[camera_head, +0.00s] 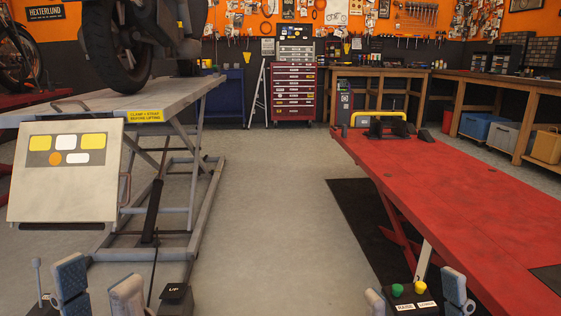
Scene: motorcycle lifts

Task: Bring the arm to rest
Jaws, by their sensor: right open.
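My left gripper (98,288) is at the bottom left, below the grey lift's slanted plate. Its two grey fingers stand apart with nothing visible between them. My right gripper (416,294) is at the bottom right, by the front left edge of the red lift. Its fingers are wide apart. A control box (411,307) with a green and a yellow button shows between them. I cannot tell how far it lies behind the fingers. My arm links are mostly out of the picture.
A raised grey lift (150,98) carries a motorcycle (120,45) at left. A black pedal marked UP (177,293) is right of my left gripper. A low red lift (450,185) fills the right. Open floor (270,220) lies between, reaching a red tool cabinet (293,90).

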